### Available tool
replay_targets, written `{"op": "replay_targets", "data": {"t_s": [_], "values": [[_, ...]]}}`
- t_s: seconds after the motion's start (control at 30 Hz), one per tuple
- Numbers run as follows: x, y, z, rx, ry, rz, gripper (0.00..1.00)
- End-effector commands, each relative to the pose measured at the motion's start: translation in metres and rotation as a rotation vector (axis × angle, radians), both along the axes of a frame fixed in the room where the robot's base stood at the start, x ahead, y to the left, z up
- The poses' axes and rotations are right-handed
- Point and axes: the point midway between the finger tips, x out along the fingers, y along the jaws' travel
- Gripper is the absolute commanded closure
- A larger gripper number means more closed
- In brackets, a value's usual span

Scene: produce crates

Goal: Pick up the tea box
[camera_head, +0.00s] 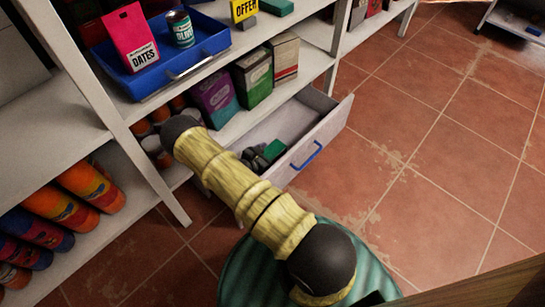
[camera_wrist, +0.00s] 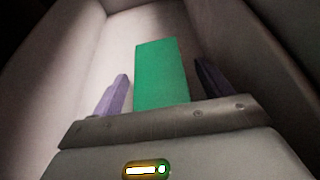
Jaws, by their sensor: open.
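A plain green box (camera_wrist: 160,85) lies in the open drawer and shows in the wrist view between the two purple fingers of my gripper (camera_wrist: 163,72). The fingers are apart, one on each side of the box, with gaps visible. No label shows on it, so I cannot tell from print that it is the tea box. In the head view a green patch (camera_head: 273,150) shows inside the drawer (camera_head: 325,128), beside the dark end of my gripper (camera_head: 262,158). My arm hides part of the drawer there. Whether the fingers touch the box is unclear.
Drawer walls surround my gripper closely. The drawer front has a blue handle (camera_head: 306,155). Above stand a purple-green box (camera_head: 215,99), a green box (camera_head: 253,77) and a blue tray (camera_head: 165,72) with a pink packet and a can. Tiled floor (camera_head: 430,150) is clear at right.

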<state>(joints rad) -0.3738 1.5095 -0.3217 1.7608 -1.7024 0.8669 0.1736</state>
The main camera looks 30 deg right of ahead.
Motion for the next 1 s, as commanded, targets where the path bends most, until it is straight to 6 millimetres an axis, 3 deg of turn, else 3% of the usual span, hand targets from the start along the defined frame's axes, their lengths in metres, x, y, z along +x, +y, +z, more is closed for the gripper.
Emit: {"op": "replay_targets", "data": {"t_s": [0.27,0.53,0.83,1.0], "values": [[0.0,0.0,0.0,0.0,0.0,0.0,0.22],[0.0,0.0,0.0,0.0,0.0,0.0,0.71],[0.0,0.0,0.002,0.0,0.0,0.0,0.71],[0.0,0.0,0.018,-0.002,-0.001,0.001,0.71]]}}
